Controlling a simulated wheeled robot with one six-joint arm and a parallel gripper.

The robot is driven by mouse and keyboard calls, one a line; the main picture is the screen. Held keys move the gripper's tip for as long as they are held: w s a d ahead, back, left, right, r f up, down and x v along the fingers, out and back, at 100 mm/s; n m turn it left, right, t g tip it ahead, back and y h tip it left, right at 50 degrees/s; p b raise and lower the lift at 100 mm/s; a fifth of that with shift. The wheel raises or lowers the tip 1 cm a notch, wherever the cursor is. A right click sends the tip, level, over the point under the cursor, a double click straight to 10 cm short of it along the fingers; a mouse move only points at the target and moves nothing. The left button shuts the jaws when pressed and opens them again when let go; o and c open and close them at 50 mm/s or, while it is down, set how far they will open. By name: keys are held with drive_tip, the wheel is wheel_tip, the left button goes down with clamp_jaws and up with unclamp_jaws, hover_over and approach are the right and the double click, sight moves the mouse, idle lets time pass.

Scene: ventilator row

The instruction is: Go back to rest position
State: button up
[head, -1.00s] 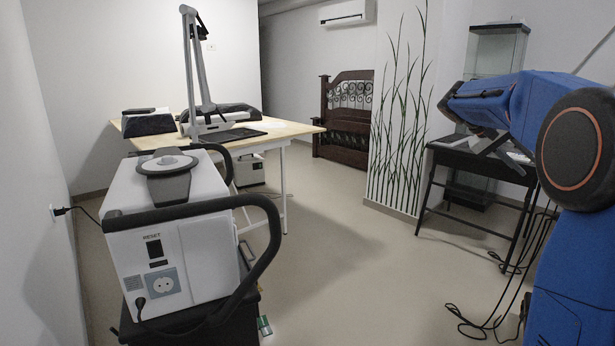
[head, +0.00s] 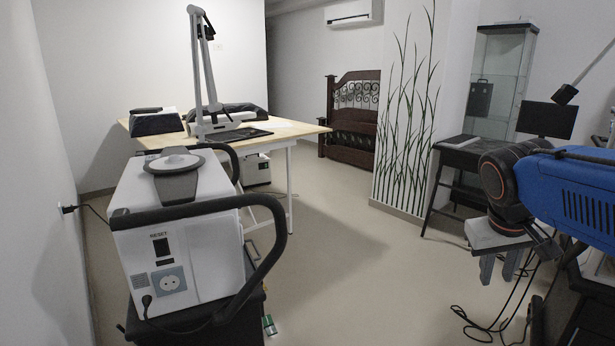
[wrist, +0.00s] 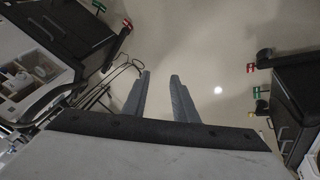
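My gripper (head: 500,267) hangs at the right side of the head view, at the end of my blue arm, with its fingers pointing down over the floor. In the wrist view my gripper (wrist: 162,98) shows two grey fingers with a clear gap between them. The gap holds only bare floor, so it is open and empty. It touches nothing.
A white machine (head: 172,230) with black handles stands on a dark cart at front left. A wooden-topped table (head: 290,130) is behind it. A black desk (head: 455,152) with a monitor (head: 546,119) is at right, cables on the floor. The middle floor is clear.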

drive_tip(key=s+a+f+n+t+y, duration=0.1)
drive_tip(key=s+a+f+y, duration=0.2)
drive_tip(key=s+a+f, duration=0.5)
drive_tip(key=s+f, duration=0.2)
drive_tip(key=shift+s+a+t, duration=0.25)
drive_tip(key=shift+s+t, duration=0.05)
drive_tip(key=shift+s, duration=0.1)
